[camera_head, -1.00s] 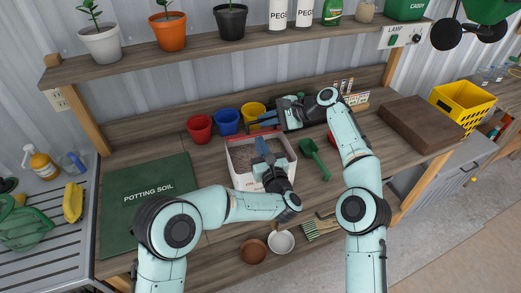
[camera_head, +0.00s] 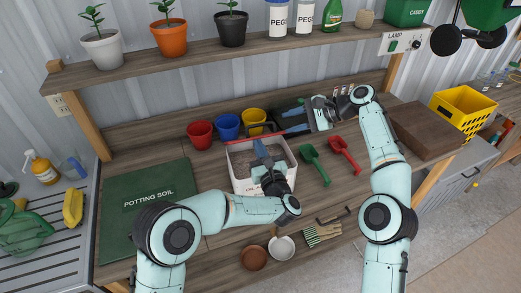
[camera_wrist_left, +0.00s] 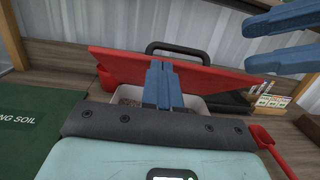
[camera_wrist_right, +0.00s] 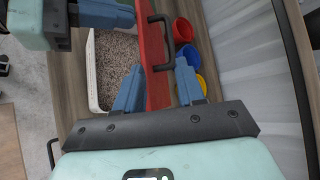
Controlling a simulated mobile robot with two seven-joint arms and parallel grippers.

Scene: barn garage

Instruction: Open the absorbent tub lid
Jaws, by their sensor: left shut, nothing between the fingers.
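The absorbent tub (camera_head: 241,184) is a white box of grey granules, also in the right wrist view (camera_wrist_right: 93,75). Its red lid (camera_wrist_left: 205,72) stands raised at the tub's back edge, with a black handle (camera_wrist_left: 180,47) on its far side. In the head view the lid (camera_head: 240,140) shows almost edge-on. My left gripper (camera_head: 258,145) is shut and empty over the tub, its fingertips (camera_wrist_left: 161,66) at the lid's near face. My right gripper (camera_head: 283,122) is open, to the right of the lid. In the right wrist view, the lid lies between its spread fingers (camera_wrist_right: 160,80), not clamped.
Red (camera_head: 200,133), blue (camera_head: 227,125) and yellow (camera_head: 254,117) pots stand behind the tub. A green scoop (camera_head: 315,163) and a red scoop (camera_head: 345,154) lie to its right. A potting soil bag (camera_head: 148,205) lies left. A brown slab (camera_head: 427,130) lies far right.

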